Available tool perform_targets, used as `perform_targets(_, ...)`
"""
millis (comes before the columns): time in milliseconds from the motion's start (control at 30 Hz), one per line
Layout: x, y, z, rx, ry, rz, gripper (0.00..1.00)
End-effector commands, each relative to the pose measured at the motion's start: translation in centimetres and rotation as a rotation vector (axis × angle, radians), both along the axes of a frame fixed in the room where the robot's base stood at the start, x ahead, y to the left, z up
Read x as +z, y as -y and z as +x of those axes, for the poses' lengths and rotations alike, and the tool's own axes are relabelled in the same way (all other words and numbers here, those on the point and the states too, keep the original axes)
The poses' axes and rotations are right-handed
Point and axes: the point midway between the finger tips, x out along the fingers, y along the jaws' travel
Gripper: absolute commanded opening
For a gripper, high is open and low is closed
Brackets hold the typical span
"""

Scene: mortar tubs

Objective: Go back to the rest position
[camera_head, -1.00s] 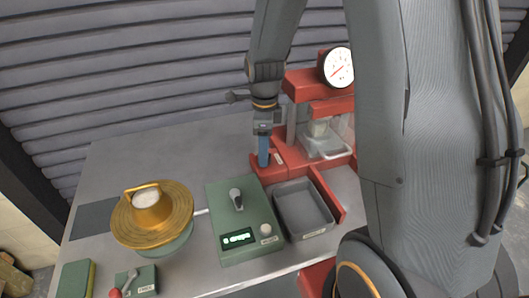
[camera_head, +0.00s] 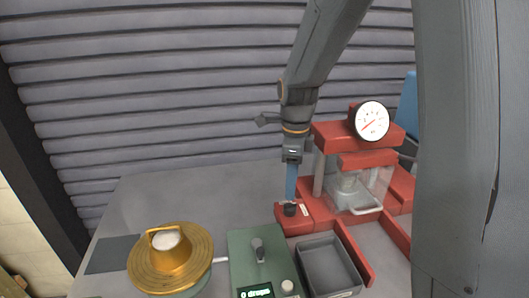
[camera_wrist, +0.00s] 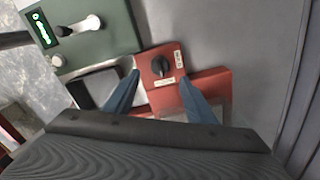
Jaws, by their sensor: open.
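My gripper (camera_head: 290,198) points down over the red block with the black knob (camera_head: 290,209) at the front left of the red press. In the wrist view my gripper (camera_wrist: 161,82) has its two blue fingers spread apart, with the black knob (camera_wrist: 160,67) showing between and beyond them. The jaws are open and hold nothing. In the head view the fingertips overlap the knob; I cannot tell if they touch it.
The red press (camera_head: 352,140) with a dial gauge (camera_head: 371,121) stands close right. A grey tray (camera_head: 328,268), a green drops box (camera_head: 258,265) and a brass flow table (camera_head: 172,262) stand in front and left. A ribbed wall (camera_head: 150,90) is behind.

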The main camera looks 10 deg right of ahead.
Motion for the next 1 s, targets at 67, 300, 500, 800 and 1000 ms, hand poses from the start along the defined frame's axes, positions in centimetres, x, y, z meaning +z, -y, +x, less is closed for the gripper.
perform_targets(67, 0.0, 0.0, -0.2, 0.024, 0.001, 0.000, 0.51)
perform_targets(300, -0.3, -0.2, -2.7, 0.398, 0.024, -0.005, 0.51)
perform_targets(500, -0.8, -0.3, -5.8, 0.864, 0.051, -0.024, 0.51)
perform_targets(800, -1.7, -0.5, -10.4, 1.548, 0.079, -0.077, 0.51)
perform_targets(1000, -2.2, -0.6, -12.6, 1.864, 0.082, -0.111, 0.51)
